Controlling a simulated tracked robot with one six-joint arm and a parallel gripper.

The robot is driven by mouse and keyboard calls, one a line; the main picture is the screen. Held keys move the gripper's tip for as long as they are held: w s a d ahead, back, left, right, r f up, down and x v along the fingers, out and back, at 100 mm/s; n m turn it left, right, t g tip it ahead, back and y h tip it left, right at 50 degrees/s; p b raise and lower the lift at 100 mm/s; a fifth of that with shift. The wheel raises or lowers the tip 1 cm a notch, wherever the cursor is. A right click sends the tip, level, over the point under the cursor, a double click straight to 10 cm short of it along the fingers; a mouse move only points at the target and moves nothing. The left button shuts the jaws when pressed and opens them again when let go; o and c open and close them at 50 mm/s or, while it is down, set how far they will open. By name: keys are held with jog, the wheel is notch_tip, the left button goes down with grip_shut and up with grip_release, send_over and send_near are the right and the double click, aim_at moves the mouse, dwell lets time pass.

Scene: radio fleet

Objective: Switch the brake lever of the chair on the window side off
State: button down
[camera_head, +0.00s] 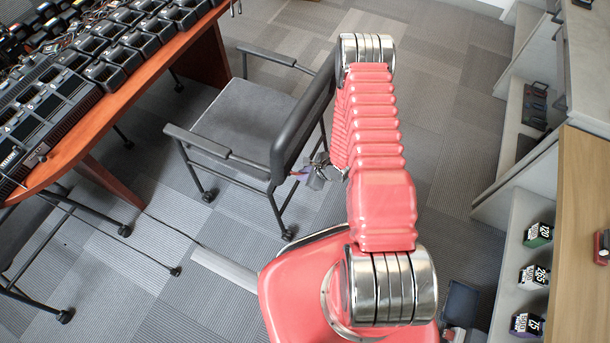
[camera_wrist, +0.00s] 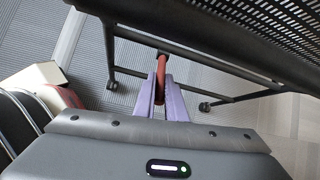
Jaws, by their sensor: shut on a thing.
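A grey chair (camera_head: 243,117) with black armrests, a dark backrest and castors stands at the wooden table. My gripper (camera_head: 310,173) is low behind the backrest, at the chair's rear frame, and partly hard to make out there. In the wrist view, the purple fingers of my gripper (camera_wrist: 161,88) are shut on a red-brown brake lever (camera_wrist: 161,68) under the chair's frame. The lever points toward my gripper, and its tip is between the fingers. Whether the lever is on or off cannot be told.
The table (camera_head: 135,85) holds rows of black radio chargers. Another chair's legs (camera_head: 60,240) show at the lower left. Shelves (camera_head: 515,250) with small boxes stand at the right. Carpet (camera_head: 440,100) between chair and shelves is clear.

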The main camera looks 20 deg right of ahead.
dwell(0.4)
jog(key=c, duration=1.8)
grip_release()
jog(key=v, duration=1.3)
jog(key=shift+s+r, duration=0.15)
jog(key=shift+r, duration=0.2)
